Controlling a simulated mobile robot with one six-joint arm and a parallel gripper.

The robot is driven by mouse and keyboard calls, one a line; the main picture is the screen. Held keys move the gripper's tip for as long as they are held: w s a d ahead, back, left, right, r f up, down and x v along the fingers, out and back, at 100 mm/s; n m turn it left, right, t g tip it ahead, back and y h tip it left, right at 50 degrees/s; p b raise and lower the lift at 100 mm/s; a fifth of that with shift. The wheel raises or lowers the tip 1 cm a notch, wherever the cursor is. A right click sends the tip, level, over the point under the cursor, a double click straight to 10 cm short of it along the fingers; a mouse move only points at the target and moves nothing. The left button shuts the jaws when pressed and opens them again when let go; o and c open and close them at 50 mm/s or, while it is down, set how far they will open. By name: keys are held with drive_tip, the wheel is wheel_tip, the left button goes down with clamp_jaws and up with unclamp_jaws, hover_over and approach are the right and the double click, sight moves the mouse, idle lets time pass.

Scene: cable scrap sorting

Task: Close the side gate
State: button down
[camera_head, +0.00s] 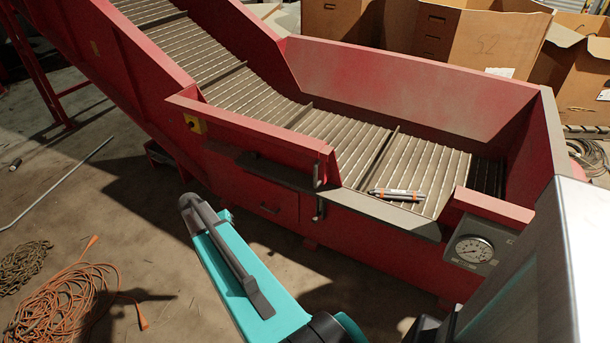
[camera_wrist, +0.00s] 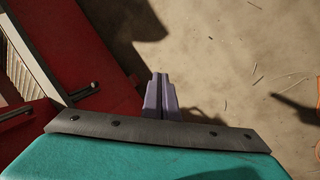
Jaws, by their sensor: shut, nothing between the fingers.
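The red side wall of the conveyor hopper (camera_head: 395,240) has an opening with a dark grey sill (camera_head: 400,217) in the head view. A red panel (camera_head: 265,140) that looks like the side gate stands left of this opening and leaves it uncovered. Dark upright bars (camera_head: 317,175) show at its right end; I cannot tell whether they are hinges or a handle. My gripper (camera_wrist: 160,82) is shut and empty in the wrist view. It is over the floor, apart from the red machine side (camera_wrist: 65,45) on its left.
A slatted belt (camera_head: 385,160) carries short cable scraps (camera_head: 397,194) near the opening. A pressure gauge (camera_head: 474,249) sits right of it. Cardboard boxes (camera_head: 490,45) stand behind. Orange cable (camera_head: 65,305) and a chain (camera_head: 22,265) lie on the floor at left. Floor in front is mostly clear.

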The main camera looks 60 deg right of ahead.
drive_tip(key=s+d+r+m+h, duration=0.1)
drive_tip(key=d+r+m, duration=0.3)
drive_tip(key=d+r, duration=0.6)
drive_tip(key=s+d+r+m+g+h+b, duration=0.1)
drive_tip(key=s+d+r+m, duration=0.1)
drive_tip(key=d+r, duration=0.8)
drive_tip(key=d+m, duration=0.1)
drive_tip(key=d, duration=0.7)
drive_tip(key=shift+s+r+m, duration=0.3)
drive_tip(key=shift+r+m, duration=0.05)
drive_tip(key=shift+m, duration=0.05)
drive_tip(key=shift+f, duration=0.1)
drive_tip(key=s+d+f+p, duration=0.1)
drive_tip(key=s+d+f, duration=0.4)
drive_tip(key=s+f, duration=0.3)
drive_tip(key=shift+d, duration=0.15)
